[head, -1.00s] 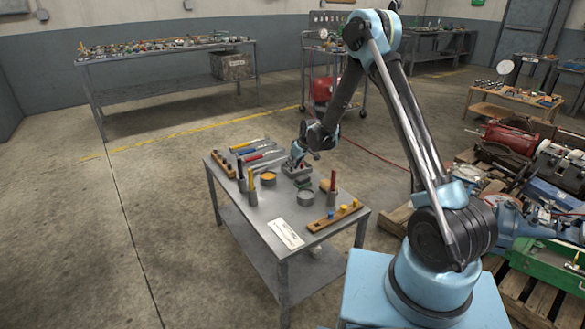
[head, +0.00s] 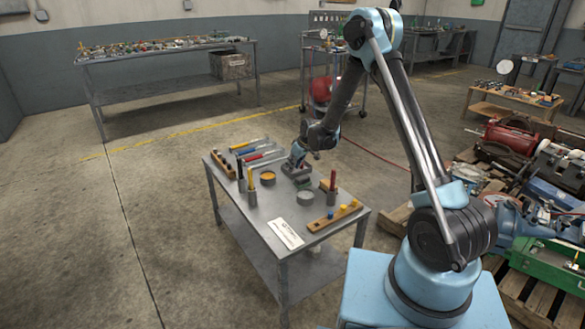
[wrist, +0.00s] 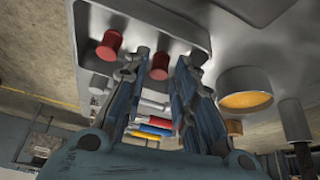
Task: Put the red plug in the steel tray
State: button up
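My gripper (head: 298,164) is low over the far middle of the grey table (head: 268,215). In the wrist view, my gripper (wrist: 163,68) has its two fingers apart. A red plug (wrist: 159,66) shows between the fingertips, with a narrow gap visible on each side. A second red plug (wrist: 109,45) lies just left of the left finger. Both plugs appear against a grey steel tray (wrist: 185,22) with rounded corners. In the head view the arm and fingers largely hide the plugs, and I cannot tell how deep they sit.
A round tin with yellow contents (head: 268,177) and a grey round tin (head: 305,197) stand close by. A holder with a red-handled tool (head: 332,188) is to the right. A wooden peg rack (head: 333,216) and a white label (head: 286,233) lie near the front.

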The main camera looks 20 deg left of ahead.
jog(key=v, duration=1.1)
jog(key=shift+d+r, duration=0.1)
jog(key=s+d+r+m+h, duration=0.15)
jog(key=s+d+r, duration=0.3)
jog(key=d, duration=0.55)
jog(key=s+d+r+m, duration=0.2)
jog(key=s+d+r, duration=0.3)
jog(key=d, duration=0.4)
jog(key=s+d+r+m+h, duration=0.15)
jog(key=s+d+r, duration=0.35)
jog(key=d, duration=0.5)
jog(key=s+d+f+m, duration=0.2)
jog(key=s+d, duration=0.6)
jog(key=s, duration=0.4)
jog(key=s+d+f+m+h, duration=0.1)
jog(key=s+d+f+m, duration=0.1)
jog(key=s+d+m, duration=0.3)
jog(key=s+d, duration=0.4)
jog(key=s, duration=0.3)
jog(key=shift+f+g+h, duration=0.15)
jog(key=shift+g+h, duration=0.15)
jog(key=shift+d, duration=0.1)
jog(key=shift+w+f, duration=0.2)
jog(key=shift+w, duration=0.15)
